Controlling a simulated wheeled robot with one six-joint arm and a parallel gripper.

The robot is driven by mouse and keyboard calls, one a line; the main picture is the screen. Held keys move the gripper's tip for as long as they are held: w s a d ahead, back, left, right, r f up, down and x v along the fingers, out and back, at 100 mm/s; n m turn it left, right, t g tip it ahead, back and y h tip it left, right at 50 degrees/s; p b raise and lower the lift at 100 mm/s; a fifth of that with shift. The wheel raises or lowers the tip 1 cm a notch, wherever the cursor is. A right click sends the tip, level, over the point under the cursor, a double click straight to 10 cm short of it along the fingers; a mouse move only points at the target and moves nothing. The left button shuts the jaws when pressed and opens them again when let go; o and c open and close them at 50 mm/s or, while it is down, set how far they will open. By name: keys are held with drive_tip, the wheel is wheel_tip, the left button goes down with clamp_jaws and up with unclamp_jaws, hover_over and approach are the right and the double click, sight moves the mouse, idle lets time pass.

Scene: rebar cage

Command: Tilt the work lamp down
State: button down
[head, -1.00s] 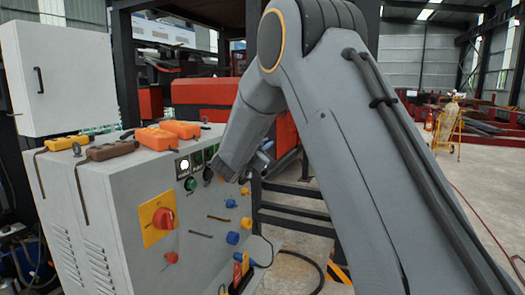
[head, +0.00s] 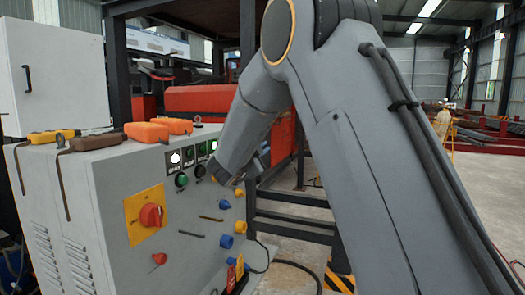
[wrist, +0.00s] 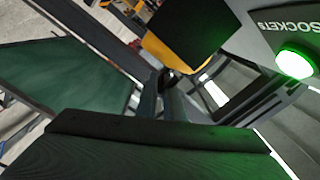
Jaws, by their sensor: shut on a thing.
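My gripper (head: 226,176) is at the end of my grey arm, close to the front of the grey cabinet (head: 80,245), just right of its green lit buttons (head: 181,180). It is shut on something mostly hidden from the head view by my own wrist. In the wrist view a black square piece with a yellow part (wrist: 200,30) shows at the top, seemingly the work lamp. I cannot make out the lamp's tilt or the grip itself. A dark ridged surface, tinted green, fills the bottom of the wrist view.
The cabinet front carries a red rotary switch (head: 151,215) on a yellow plate and blue and yellow sockets. Orange boxes (head: 147,131) lie on its top. A glowing green light (wrist: 294,60) is near the gripper. Dark steel framing stands behind; open floor lies to the right.

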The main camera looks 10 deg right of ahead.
drive_tip(key=shift+f, duration=0.1)
drive_tip(key=c, duration=1.9)
unclamp_jaws()
drive_tip(key=b+v, duration=0.1)
drive_tip(key=v, duration=0.7)
drive_tip(key=shift+d, duration=0.1)
